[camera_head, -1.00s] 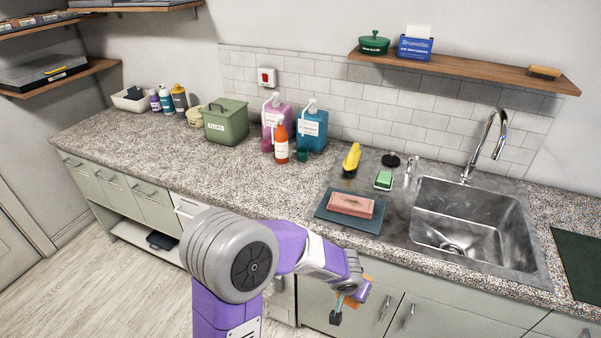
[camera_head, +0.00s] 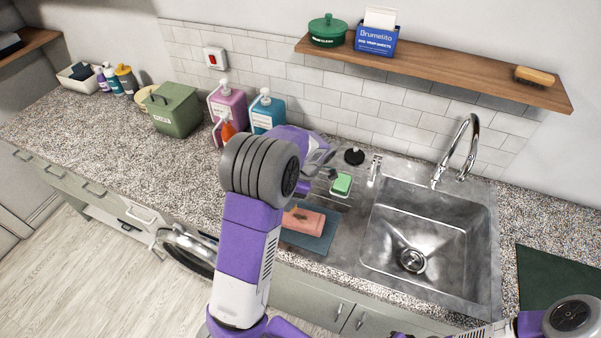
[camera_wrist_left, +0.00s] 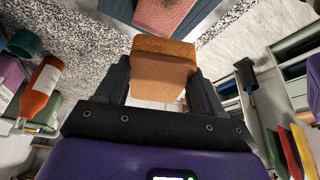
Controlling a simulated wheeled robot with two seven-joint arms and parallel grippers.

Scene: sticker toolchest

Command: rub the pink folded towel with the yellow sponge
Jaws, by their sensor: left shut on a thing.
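The pink folded towel (camera_head: 310,222) lies on a dark blue-grey mat (camera_head: 322,243) left of the sink; my left arm covers its left part. A small dark patch shows on its top. In the left wrist view, the towel (camera_wrist_left: 170,14) is at the top, beyond the fingers. My left gripper (camera_wrist_left: 160,68) is shut on the yellow sponge (camera_wrist_left: 163,78), which looks orange-brown here. The sponge appears apart from the towel. My left fingers and the sponge are mostly hidden in the head view. My right gripper is not visible; only its arm shows at lower right.
A green-and-white sponge (camera_head: 341,184) and a black stopper (camera_head: 354,156) lie behind the towel. The sink (camera_head: 430,220) and faucet (camera_head: 460,145) are to the right. Pump bottles (camera_head: 228,103) and a green bin (camera_head: 174,110) stand at the back left. A shelf (camera_head: 440,72) hangs above.

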